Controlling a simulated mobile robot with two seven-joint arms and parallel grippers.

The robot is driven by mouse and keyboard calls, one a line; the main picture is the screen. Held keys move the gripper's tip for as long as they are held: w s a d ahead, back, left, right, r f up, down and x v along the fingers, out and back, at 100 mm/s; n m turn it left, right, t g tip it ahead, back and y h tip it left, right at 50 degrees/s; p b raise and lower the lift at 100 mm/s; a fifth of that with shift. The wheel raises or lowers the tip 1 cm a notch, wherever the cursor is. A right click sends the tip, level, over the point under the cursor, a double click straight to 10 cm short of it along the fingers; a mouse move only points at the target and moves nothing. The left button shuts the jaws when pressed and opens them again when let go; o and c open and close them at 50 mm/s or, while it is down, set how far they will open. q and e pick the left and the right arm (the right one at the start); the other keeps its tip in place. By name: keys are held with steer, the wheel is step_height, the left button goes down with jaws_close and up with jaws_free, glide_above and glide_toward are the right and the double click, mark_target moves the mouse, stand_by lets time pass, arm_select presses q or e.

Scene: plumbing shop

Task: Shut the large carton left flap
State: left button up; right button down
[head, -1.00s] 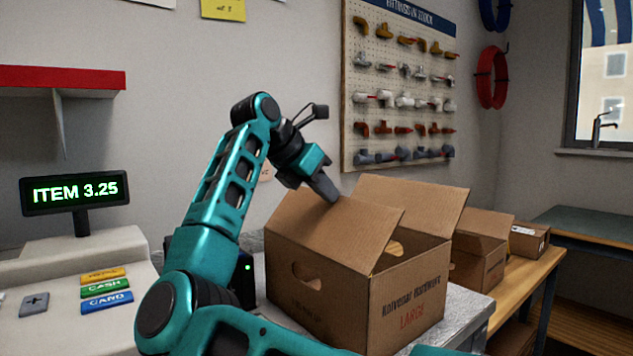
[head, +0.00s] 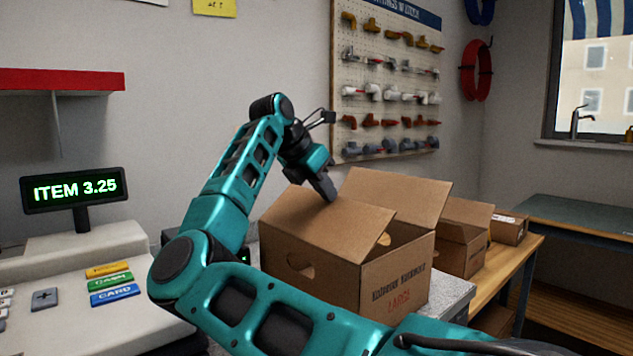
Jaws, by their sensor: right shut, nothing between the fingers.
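The large carton (head: 322,287) is a brown box marked LARGE, standing on the grey counter. Its left flap (head: 318,224) slants inward over the opening, part-way down, with its free edge still raised. The opposite flap (head: 402,199) stands up and leans outward to the right. My right gripper (head: 327,190) is shut and empty. Its fingertips are at the upper edge of the left flap, seemingly touching its outer face. My left gripper is not in view.
A smaller open carton (head: 462,236) and a small box (head: 508,228) stand behind to the right on a wooden bench (head: 520,252). A cash register (head: 80,262) with a display (head: 75,189) stands at left. A pegboard of fittings (head: 385,100) hangs on the wall.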

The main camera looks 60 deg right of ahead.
mark_target(336, 203)
steer(key=shift+s+d+f, duration=0.1)
steer(key=shift+d+f, duration=0.15)
steer(key=shift+d, duration=0.05)
steer(key=f+y, duration=0.1)
steer(key=d+f, duration=0.1)
steer(key=d+f+y+p, duration=0.1)
steer(key=shift+s+d+f+t+y, duration=0.15)
steer(key=shift+s+d+t+y, duration=0.15)
steer(key=shift+s+t, duration=0.1)
steer(key=shift+x, duration=0.75)
arm_select(q)
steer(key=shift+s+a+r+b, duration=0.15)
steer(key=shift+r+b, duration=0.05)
steer(key=shift+b, duration=0.15)
arm_select(e)
steer(key=shift+f, duration=0.45)
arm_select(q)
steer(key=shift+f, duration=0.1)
arm_select(e)
steer(key=shift+a, duration=0.1)
